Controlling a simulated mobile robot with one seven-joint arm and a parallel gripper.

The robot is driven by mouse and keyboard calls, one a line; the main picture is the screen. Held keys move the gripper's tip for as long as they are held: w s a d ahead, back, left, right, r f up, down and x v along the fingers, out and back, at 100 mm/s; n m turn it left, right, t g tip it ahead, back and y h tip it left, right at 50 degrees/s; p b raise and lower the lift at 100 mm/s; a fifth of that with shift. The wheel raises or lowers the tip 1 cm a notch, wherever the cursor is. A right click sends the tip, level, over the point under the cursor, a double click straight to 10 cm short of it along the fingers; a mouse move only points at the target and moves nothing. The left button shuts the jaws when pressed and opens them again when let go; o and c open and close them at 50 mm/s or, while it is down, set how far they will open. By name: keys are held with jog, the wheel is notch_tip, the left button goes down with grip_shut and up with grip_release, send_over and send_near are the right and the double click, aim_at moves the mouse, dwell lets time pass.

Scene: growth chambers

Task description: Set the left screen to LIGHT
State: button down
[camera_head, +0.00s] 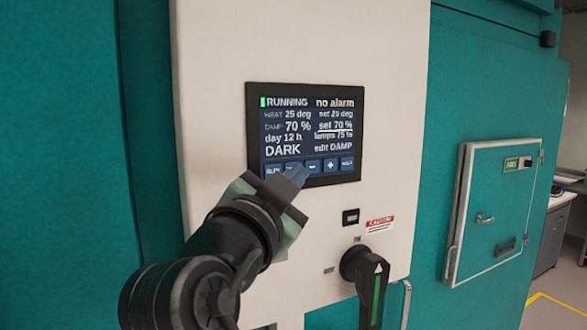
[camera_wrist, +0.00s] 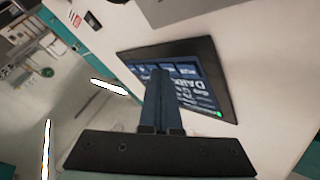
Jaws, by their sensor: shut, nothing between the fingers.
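The screen (camera_head: 305,130) is set in a pale panel and lit. It reads RUNNING, no alarm, HEAT 25 deg, DAMP 70 %, day 12 h, DARK, set 25 deg, set 70 %, lamps 75 % and edit DAMP. A line lies under "set 70 %". In the wrist view my gripper (camera_wrist: 161,75) points at the screen (camera_wrist: 205,72). I cannot tell whether the tips touch it.
Below the screen are a small black socket (camera_head: 350,217), a red-and-white caution label (camera_head: 380,224) and a black rotary handle (camera_head: 365,270). A teal wall with a small hatch door (camera_head: 492,205) stands to the right. A counter lies beyond it.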

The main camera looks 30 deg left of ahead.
jog(key=shift+s+d, duration=0.5)
jog(key=shift+d, duration=0.1)
dwell(0.3)
jog(key=s+d, duration=0.1)
jog(key=d, duration=0.1)
jog(key=s+d, duration=0.2)
dwell(0.4)
jog(key=shift+a, duration=0.1)
dwell(2.1)
